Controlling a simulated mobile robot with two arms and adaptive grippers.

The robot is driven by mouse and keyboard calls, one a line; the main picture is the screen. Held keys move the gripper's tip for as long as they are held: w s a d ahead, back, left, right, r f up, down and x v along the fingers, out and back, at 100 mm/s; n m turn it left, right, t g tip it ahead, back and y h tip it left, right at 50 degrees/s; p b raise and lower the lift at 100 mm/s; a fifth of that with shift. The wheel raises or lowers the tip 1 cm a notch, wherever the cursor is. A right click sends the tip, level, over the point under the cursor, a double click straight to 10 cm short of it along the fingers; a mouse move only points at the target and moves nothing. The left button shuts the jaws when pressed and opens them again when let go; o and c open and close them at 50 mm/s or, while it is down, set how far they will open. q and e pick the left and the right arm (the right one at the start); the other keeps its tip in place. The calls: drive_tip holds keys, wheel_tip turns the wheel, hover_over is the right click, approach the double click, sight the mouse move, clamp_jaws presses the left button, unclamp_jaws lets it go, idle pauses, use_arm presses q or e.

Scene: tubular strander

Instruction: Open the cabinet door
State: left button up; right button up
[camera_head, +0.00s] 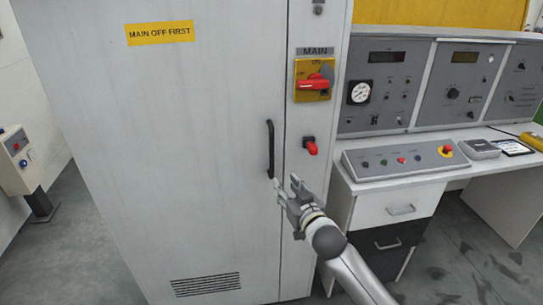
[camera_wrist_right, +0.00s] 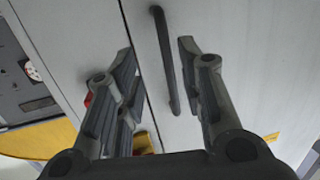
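The tall grey cabinet door (camera_head: 180,140) fills the left and middle of the head view and looks closed. Its black vertical handle (camera_head: 270,149) is near the right edge of the door. My right gripper (camera_head: 284,184) is open, just below and right of the handle's lower end. In the right wrist view the handle (camera_wrist_right: 166,60) shows beyond and between the spread fingers (camera_wrist_right: 158,50); I cannot tell whether they touch it. My left gripper is not in view.
Right of the door are a red MAIN switch (camera_head: 314,84) on a yellow plate and a smaller red knob (camera_head: 311,147). A control desk (camera_head: 405,159) with drawers stands at the right. A grey pedestal box (camera_head: 18,160) is at the left. Floor shows left of the cabinet.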

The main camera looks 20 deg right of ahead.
drive_tip(key=t, duration=0.1)
approach(272, 155)
drive_tip(key=w+p, duration=0.2)
drive_tip(key=w, duration=0.8)
drive_tip(key=shift+w+d+f, duration=0.1)
drive_tip(key=shift+w, duration=0.25)
drive_tip(key=shift+c, duration=0.3)
clamp_jaws()
